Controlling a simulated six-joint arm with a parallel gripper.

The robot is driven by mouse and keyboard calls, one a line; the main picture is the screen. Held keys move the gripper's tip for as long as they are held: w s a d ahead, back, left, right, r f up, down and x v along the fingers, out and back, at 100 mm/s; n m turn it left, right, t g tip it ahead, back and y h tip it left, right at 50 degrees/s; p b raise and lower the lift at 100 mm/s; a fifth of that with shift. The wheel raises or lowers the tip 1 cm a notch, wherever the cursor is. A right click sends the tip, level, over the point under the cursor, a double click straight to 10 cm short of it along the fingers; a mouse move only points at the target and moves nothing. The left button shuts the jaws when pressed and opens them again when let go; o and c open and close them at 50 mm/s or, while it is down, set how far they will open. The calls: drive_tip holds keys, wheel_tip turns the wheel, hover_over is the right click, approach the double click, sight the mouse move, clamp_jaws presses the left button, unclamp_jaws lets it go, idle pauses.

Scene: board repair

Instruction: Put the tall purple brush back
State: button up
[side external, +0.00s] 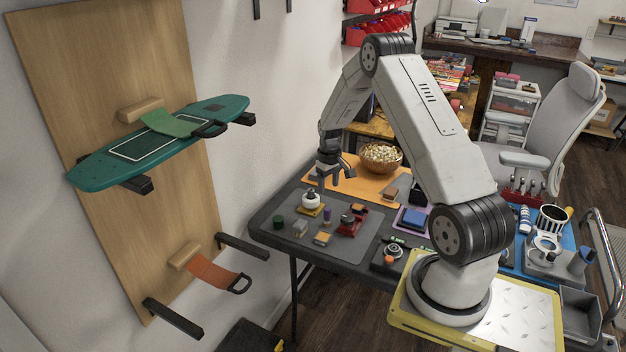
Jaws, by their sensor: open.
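A small upright purple item (327,216), which looks like the tall purple brush, stands on the dark grey mat (346,255) on the table. It is small in this view, so its details are hard to tell. My gripper (334,183) is open and empty, pointing down above the far part of the mat. It is above the purple item in the picture and apart from it. No holder for the brush can be made out for certain.
Close to the purple item are a white round pot (311,199), a red piece (349,223), a dark green cylinder (278,222) and small blocks. A bowl (381,158) sits on an orange mat behind. A green skateboard (160,138) hangs on the left wall board.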

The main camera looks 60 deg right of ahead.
drive_tip(key=shift+a, duration=0.1)
drive_tip(key=a+r+n+t, duration=0.1)
drive_tip(key=a+r, duration=0.4)
drive_tip(key=a, duration=0.5)
drive_tip(key=a+r+n, duration=0.1)
drive_tip(key=a+r, duration=0.3)
drive_tip(key=a, duration=0.6)
drive_tip(key=s+a+r+n+t, duration=0.1)
drive_tip(key=s+a+r+n, duration=0.1)
drive_tip(key=s+a, duration=0.7)
drive_tip(key=shift+s+a+r+n+t, duration=0.25)
drive_tip(key=shift+a+r, duration=0.4)
drive_tip(key=shift+a, duration=2)
drive_tip(key=shift+w, duration=0.1)
